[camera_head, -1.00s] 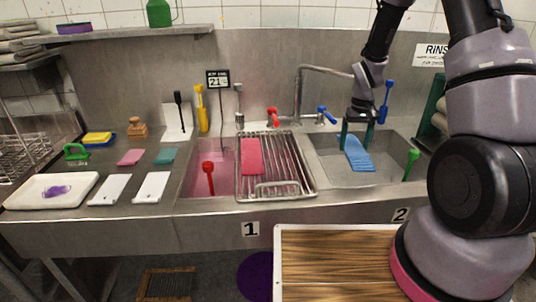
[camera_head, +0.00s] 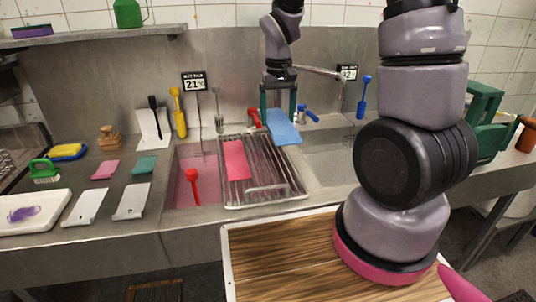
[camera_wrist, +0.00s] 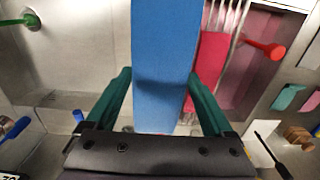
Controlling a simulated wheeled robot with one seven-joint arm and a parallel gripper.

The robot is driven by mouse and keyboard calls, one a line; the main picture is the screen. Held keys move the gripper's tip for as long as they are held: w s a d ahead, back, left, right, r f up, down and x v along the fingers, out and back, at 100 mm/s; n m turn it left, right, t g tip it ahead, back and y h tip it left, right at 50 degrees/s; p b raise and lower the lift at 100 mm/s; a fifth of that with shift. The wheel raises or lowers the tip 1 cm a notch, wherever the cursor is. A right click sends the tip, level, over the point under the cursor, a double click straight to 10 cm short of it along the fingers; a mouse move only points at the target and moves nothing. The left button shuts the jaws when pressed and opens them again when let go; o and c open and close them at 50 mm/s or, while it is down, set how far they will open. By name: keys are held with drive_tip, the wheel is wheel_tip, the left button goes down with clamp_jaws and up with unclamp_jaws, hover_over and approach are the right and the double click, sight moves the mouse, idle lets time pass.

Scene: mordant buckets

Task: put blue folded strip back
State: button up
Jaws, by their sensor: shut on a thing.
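The blue folded strip (camera_head: 282,127) hangs from my gripper (camera_head: 278,106), above the right part of the wire rack (camera_head: 283,183) and near the right basin. In the wrist view the strip (camera_wrist: 160,60) runs between the two green fingers (camera_wrist: 165,105), which are shut on it. A red strip (camera_head: 237,160) lies on the left part of the rack, and it also shows in the wrist view (camera_wrist: 208,60). The rack spans the sink between the pink-filled left basin (camera_head: 207,172) and the grey right basin (camera_head: 330,160).
A red-handled tool (camera_head: 192,182) stands in the left basin. Red (camera_head: 254,117) and blue (camera_head: 308,113) taps and a spout are behind the rack. White cards (camera_head: 131,202), pink and teal pieces and a white tray (camera_head: 50,212) lie on the left counter.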

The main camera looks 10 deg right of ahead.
sight(271, 154)
drive_tip(key=f, duration=1.3)
drive_tip(key=shift+s, duration=0.2)
drive_tip(key=w, duration=0.3)
drive_tip(key=shift+w+f, duration=0.3)
drive_tip(key=shift+w, duration=0.1)
drive_tip(key=w, duration=0.4)
drive_tip(key=shift+w+f, duration=0.2)
drive_tip(key=shift+f, duration=0.35)
drive_tip(key=shift+f, duration=0.1)
drive_tip(key=o, duration=1.1)
